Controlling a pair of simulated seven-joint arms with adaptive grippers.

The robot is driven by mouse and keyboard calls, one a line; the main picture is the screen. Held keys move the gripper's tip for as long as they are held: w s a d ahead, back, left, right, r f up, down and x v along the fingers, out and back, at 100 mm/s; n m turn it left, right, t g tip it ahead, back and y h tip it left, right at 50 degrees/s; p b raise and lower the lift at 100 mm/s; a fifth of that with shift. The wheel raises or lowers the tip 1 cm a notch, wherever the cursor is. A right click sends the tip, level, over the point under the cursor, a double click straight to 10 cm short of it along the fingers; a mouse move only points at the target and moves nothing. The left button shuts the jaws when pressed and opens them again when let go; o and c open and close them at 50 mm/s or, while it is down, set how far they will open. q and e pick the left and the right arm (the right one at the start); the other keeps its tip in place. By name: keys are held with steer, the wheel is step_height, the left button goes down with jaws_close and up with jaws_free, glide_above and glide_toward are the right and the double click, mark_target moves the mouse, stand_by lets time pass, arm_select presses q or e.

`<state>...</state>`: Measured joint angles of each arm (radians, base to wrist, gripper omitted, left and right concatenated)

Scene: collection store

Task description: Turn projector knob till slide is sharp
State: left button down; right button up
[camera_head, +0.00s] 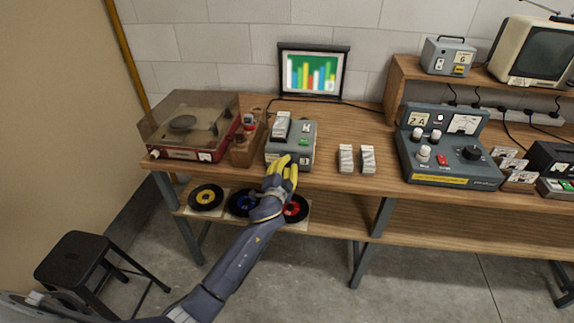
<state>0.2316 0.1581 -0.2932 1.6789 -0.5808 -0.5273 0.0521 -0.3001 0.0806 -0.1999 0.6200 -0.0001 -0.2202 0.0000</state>
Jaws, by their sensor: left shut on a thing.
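The grey slide projector (303,137) stands on the wooden bench, left of the middle. My left gripper (282,164), with yellow fingers, is at the projector's front face and shut on the projector knob, which the fingers hide. The small screen (314,71) behind the projector stands near the wall. It shows a slide of coloured bars on green, and the bars look slightly soft at this size. My right gripper is not in view.
A record player (188,125) with a clear lid stands left of the projector. Two small white boxes (346,158) and a grey instrument (447,150) are to the right. Records (206,197) lie on the lower shelf. A black stool (80,258) stands at lower left.

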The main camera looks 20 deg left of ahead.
arm_select(q)
steer(key=shift+m, duration=1.6)
steer(key=shift+r, duration=0.1)
steer(key=c, duration=1.1)
jaws_free()
steer(key=s, duration=1.2)
steer(key=shift+d+r, duration=0.1)
steer(key=shift+d, duration=0.15)
